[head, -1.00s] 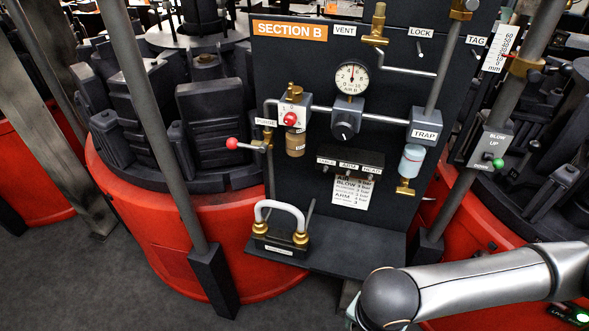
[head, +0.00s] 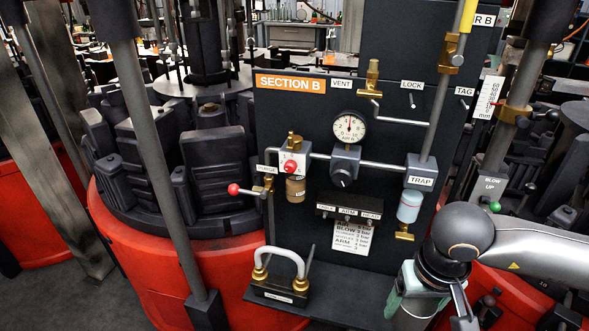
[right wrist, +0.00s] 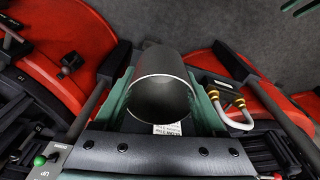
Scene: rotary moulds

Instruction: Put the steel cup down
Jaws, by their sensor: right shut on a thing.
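The steel cup (right wrist: 160,98) shows in the right wrist view as a dark grey cylinder with a bright rim, its open mouth facing the camera. It looks empty. My right gripper (right wrist: 161,88) is shut on it, with a green finger on either side. In the head view, my right gripper (head: 421,302) hangs at the lower right, in front of the panel's shelf (head: 345,304). My left gripper is in neither current view.
A grey handle with brass ends (head: 281,268) stands on the shelf's left part. The SECTION B panel (head: 300,115) rises behind with a gauge (head: 348,127), valves and a red-knobbed lever (head: 234,189). Steel posts (head: 160,150) and red mould bases (head: 150,265) flank it.

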